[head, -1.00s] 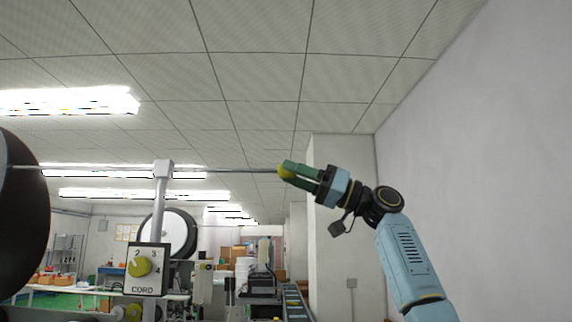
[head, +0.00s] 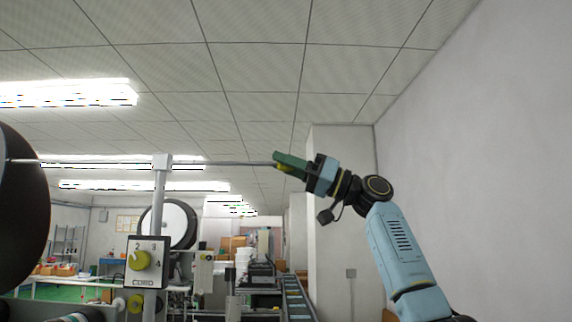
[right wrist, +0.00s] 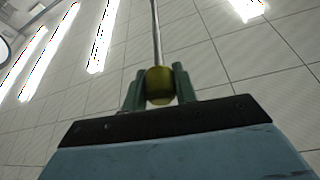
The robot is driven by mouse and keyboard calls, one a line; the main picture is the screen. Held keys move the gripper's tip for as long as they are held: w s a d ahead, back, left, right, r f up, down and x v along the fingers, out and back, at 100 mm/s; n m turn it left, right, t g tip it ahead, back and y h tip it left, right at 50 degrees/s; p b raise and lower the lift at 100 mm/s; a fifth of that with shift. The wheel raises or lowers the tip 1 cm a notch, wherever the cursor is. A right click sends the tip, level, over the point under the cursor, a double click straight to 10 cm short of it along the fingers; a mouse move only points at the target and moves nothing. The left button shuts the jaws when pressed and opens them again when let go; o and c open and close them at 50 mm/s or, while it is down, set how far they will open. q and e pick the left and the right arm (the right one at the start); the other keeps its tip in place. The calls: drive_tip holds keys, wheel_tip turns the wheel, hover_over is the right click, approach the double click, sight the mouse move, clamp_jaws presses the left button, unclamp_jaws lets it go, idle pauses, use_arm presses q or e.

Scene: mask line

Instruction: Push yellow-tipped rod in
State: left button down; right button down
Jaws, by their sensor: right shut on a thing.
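The rod (head: 225,163) is a thin grey bar running level through a bracket (head: 162,162) on top of a post, with a large dark reel (head: 22,205) at its left end. Its yellow tip (right wrist: 159,85) sits between the green fingers of my right gripper (right wrist: 159,88) in the right wrist view. In the head view my right gripper (head: 289,163) is at the rod's right end, shut on the tip, which the fingers mostly hide. My left gripper is not in view.
A conveyor (head: 296,298) runs at lower middle. A plain wall (head: 470,170) rises at right; the air around the gripper is clear.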

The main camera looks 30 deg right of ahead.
sight(241, 163)
drive_tip(key=w+a, duration=0.1)
drive_tip(key=a, duration=0.1)
drive_tip(key=w+a, duration=0.2)
drive_tip(key=a, duration=0.1)
drive_tip(key=w+a, duration=0.2)
drive_tip(key=a, duration=0.1)
drive_tip(key=shift+s+d, duration=0.1)
drive_tip(key=c, duration=1.3)
unclamp_jaws()
drive_tip(key=shift+o, duration=1)
drive_tip(key=shift+a, duration=0.25)
drive_tip(key=shift+d, duration=0.1)
